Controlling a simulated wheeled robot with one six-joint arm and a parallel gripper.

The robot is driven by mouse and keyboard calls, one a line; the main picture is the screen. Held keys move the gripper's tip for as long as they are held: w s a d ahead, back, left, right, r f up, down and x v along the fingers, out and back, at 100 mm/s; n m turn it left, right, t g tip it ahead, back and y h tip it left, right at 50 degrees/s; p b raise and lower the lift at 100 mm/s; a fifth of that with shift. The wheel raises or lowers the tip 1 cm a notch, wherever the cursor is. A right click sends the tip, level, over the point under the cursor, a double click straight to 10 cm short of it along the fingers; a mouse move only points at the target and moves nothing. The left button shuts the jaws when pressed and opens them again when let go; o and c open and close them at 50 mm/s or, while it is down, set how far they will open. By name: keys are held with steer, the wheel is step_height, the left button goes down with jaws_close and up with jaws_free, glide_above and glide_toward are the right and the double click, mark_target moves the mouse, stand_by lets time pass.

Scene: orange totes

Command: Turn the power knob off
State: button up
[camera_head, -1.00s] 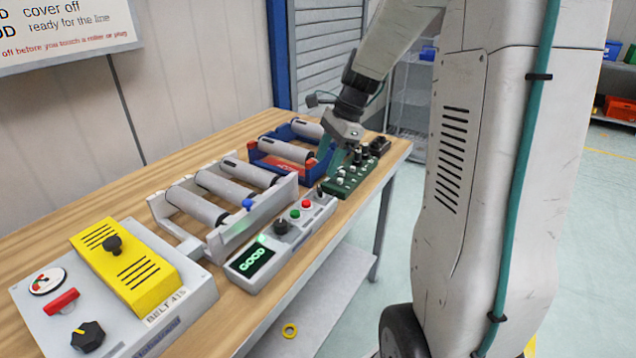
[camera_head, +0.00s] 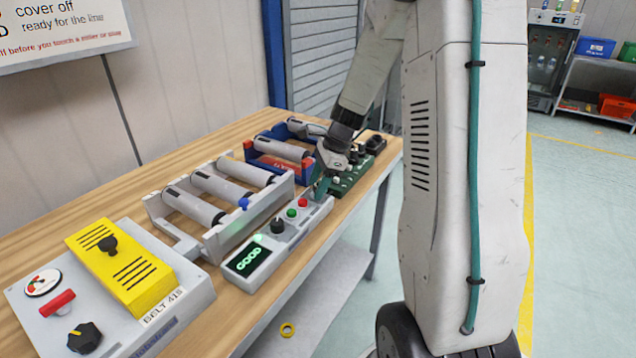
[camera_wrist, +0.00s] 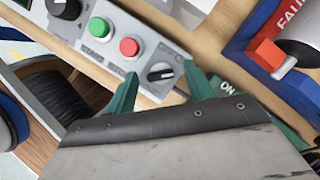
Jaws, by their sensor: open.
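A grey control box (camera_head: 262,248) lies on the wooden bench, with a lit GOOD screen, a large black knob (camera_head: 278,226), a green button (camera_head: 291,212) and a red button (camera_head: 302,202). In the wrist view, a small black knob (camera_wrist: 161,72) with a white pointer line sits past the red button at the box's end. My gripper (camera_head: 319,188) is at that end; its green fingertips (camera_wrist: 160,84) are open, one on each side of the small knob in the picture. Contact cannot be told. White ON lettering shows beside the right fingertip.
Grey rollers in a grey cradle (camera_head: 225,240) stand behind the box. A red and blue cradle (camera_head: 275,165) and a green board (camera_head: 350,180) are beyond. The bench's front edge runs close to the box.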

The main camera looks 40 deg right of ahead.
steer(key=c, duration=1)
steer(key=shift+n, duration=0.3)
steer(key=n, duration=0.2)
steer(key=n+g, duration=0.1)
steer(key=shift+w+n+g, duration=0.15)
steer(key=shift+n+g, duration=0.15)
steer(key=shift+n, duration=0.1)
steer(key=n+g, duration=0.1)
steer(key=n, duration=0.3)
steer(key=shift+w+n+g, duration=0.15)
steer(key=shift+n+g, duration=0.15)
steer(key=shift+g, duration=0.1)
steer(key=n+g, duration=0.1)
steer(key=n, duration=0.3)
steer(key=shift+w+h, duration=0.1)
steer(key=shift+h, duration=0.3)
steer(key=shift+a+n+g+h, duration=0.1)
steer(key=shift+n+g+h, duration=0.25)
steer(key=shift+n, duration=0.9)
steer(key=shift+a+n+g+h, duration=0.1)
steer(key=shift+n+g+h, duration=0.25)
steer(key=shift+n, duration=0.9)
